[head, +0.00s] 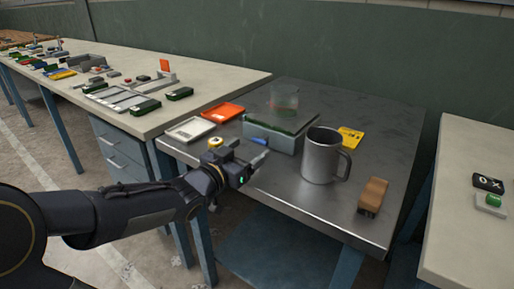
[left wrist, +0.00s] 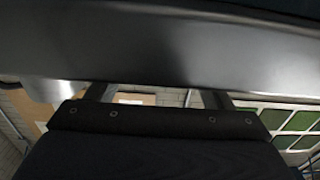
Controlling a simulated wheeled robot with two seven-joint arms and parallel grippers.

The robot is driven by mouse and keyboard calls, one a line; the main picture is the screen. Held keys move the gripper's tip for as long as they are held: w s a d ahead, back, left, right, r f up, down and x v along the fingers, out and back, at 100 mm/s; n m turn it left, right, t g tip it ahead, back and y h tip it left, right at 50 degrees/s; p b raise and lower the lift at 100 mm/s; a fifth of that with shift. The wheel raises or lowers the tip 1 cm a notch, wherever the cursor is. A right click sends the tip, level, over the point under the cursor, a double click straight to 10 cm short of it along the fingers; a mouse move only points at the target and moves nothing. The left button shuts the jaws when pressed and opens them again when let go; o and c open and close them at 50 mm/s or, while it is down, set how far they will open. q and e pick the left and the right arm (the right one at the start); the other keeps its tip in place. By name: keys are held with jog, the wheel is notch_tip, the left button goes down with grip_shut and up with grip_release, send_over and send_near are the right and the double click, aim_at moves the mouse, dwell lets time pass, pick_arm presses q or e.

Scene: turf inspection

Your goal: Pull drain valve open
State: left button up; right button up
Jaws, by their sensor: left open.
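A small blue handle (head: 259,141) shows low on the front of a grey box (head: 287,142) with a green turf top, on the dark metal table. I take the blue handle to be the drain valve, but its open or closed position is unclear. My left gripper (head: 254,167) is open and empty, just in front of the blue handle and apart from it. In the left wrist view two dark fingers stand apart below a broad dark surface; the valve cannot be made out there. My right gripper is not in view.
A clear cylinder (head: 284,101) stands on the turf box. White (head: 190,129) and orange (head: 222,112) trays lie left. The table's front middle is bare.

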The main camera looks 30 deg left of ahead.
aim_at(258, 142)
pick_arm(q)
jog(key=shift+w+d, duration=0.1)
jog(key=shift+w, duration=2.1)
jog(key=shift+c, duration=0.3)
jog(key=c, duration=1.3)
jog(key=s, duration=0.3)
jog(key=shift+s, duration=0.4)
jog(key=shift+f, duration=0.1)
jog(key=o, duration=1.4)
jog(key=shift+s, duration=0.1)
jog(key=shift+c, duration=0.2)
